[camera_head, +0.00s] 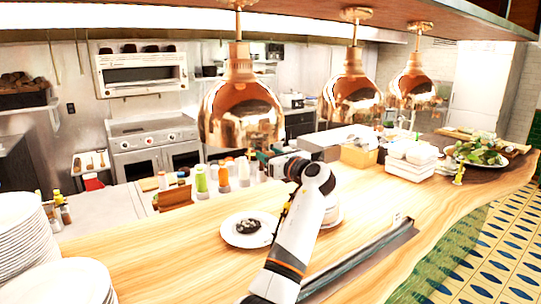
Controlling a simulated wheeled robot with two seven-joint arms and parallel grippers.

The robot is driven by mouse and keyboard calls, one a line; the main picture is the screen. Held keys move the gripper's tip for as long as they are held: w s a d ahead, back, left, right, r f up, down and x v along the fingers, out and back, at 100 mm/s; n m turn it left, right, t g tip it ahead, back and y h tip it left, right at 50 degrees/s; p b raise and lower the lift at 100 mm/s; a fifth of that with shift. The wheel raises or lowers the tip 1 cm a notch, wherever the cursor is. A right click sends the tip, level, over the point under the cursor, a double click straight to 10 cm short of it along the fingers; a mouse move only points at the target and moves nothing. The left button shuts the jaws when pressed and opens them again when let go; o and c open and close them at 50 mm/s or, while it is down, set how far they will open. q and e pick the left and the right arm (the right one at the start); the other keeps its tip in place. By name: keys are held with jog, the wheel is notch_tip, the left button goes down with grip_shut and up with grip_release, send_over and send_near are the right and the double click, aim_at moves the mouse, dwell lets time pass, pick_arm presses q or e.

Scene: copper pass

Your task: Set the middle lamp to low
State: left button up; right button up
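Three copper dome lamps hang in a row from the wooden shelf above the counter. The middle lamp (352,97) hangs between the near left lamp (240,112) and the far right lamp (413,86). All three hang at similar heights on short stems, and no control on the middle lamp can be made out. My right gripper is out of view.
A plate with dark food (250,229) lies on the wooden counter (170,265) beside my arm. Stacked plates (24,240) stand at the left. Sauce bottles (223,178), a yellow container (359,156), white containers (412,152) and a salad platter (478,153) stand further back.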

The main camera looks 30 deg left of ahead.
pick_arm(q)
grip_shut()
notch_tip(320, 180, down, 9)
jog(key=b, duration=0.1)
jog(key=shift+r, duration=0.15)
jog(key=shift+c, duration=0.7)
grip_release()
jog(key=shift+o, duration=1.2)
jog(key=shift+r, duration=0.1)
jog(key=b+v, duration=0.3)
jog(key=v, duration=0.9)
